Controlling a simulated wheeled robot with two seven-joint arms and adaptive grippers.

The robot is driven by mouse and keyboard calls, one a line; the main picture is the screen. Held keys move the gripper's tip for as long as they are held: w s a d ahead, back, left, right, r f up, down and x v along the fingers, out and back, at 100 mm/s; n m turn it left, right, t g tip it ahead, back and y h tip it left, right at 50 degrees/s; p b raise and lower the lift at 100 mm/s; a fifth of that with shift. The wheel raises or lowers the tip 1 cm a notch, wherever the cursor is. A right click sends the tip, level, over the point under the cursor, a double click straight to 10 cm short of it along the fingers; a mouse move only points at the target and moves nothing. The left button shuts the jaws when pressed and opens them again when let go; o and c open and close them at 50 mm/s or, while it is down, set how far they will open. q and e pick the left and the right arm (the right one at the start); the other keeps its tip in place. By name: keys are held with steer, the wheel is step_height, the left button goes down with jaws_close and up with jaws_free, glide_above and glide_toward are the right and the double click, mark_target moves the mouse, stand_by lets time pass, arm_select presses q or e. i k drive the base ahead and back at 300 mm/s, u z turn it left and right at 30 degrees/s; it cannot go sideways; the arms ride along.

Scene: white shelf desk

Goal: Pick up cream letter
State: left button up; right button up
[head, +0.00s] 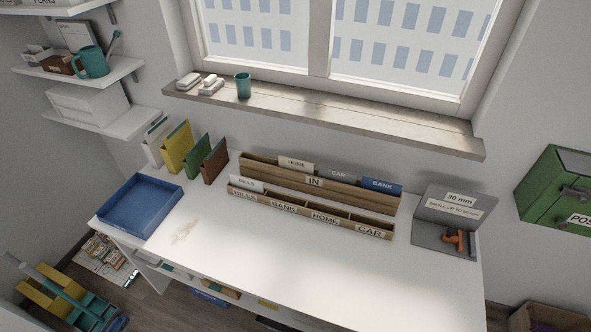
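The cream letter (296,163), marked HOME, stands upright in the back wooden rack (313,182) marked IN, at its left part. Its lower part is hidden behind the rack's front wall. A grey letter (339,174) marked CAR and a blue letter (381,186) marked BANK stand in the same rack to its right. A white letter (247,184) marked BILLS stands in the front sorter (300,210), in the leftmost BILLS compartment. The sorter's BANK, HOME and CAR compartments show no letter. Neither of my grippers is in view.
The white desk (290,265) is clear in front, apart from a faint beige patch. A blue tray (128,222) sits at the left, with several upright folders (178,148) behind it. A grey slot stand (446,216) is at the right. The wooden sill (330,118) overhangs behind.

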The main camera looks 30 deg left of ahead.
mark_target(286, 164)
steer(key=k, duration=1.65)
steer(key=u, duration=1.85)
steer(key=i, duration=3)
steer(key=z, duration=2.3)
